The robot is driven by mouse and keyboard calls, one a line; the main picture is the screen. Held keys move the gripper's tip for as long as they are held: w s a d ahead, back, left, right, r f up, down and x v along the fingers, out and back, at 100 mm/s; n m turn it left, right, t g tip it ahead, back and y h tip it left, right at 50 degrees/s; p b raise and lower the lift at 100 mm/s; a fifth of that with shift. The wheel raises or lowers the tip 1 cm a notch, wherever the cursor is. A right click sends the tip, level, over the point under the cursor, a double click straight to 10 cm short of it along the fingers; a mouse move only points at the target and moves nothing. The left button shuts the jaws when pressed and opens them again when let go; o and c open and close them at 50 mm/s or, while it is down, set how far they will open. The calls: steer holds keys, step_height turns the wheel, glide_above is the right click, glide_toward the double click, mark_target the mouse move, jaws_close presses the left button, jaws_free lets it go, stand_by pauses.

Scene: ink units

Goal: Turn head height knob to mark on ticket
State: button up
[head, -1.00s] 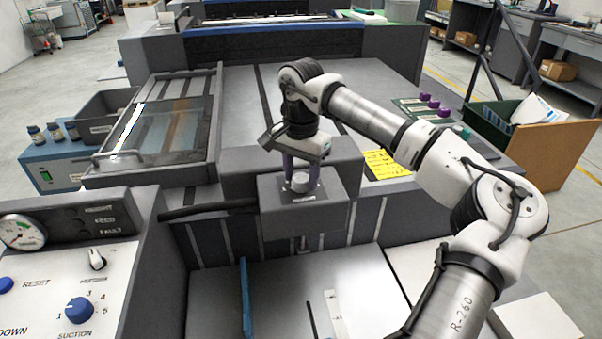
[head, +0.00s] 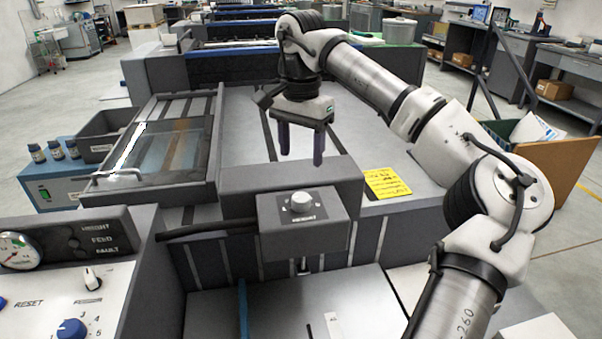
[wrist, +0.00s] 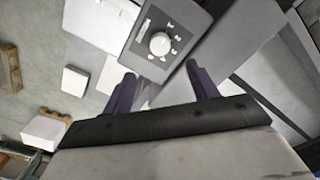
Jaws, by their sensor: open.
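The head height knob (head: 300,200) is a small pale round knob on top of a dark grey box (head: 340,217) with a label reading HEIGHT. In the wrist view the knob (wrist: 160,43) shows ahead of the fingers, with marks printed around it. My gripper (head: 301,160) hangs above and a little behind the knob, fingers pointing down, open and empty. In the wrist view my gripper's fingers (wrist: 163,80) are apart and touch nothing. A yellow ticket (head: 386,184) with handwriting too small to read lies to the right of the box.
A control panel (head: 50,290) with a blue suction knob (head: 71,329) stands at the front left. A glass-covered frame (head: 160,150) is at the left. A black bar (head: 205,234) runs to the box's left side. Open air surrounds the gripper.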

steer(key=shift+r, duration=1.35)
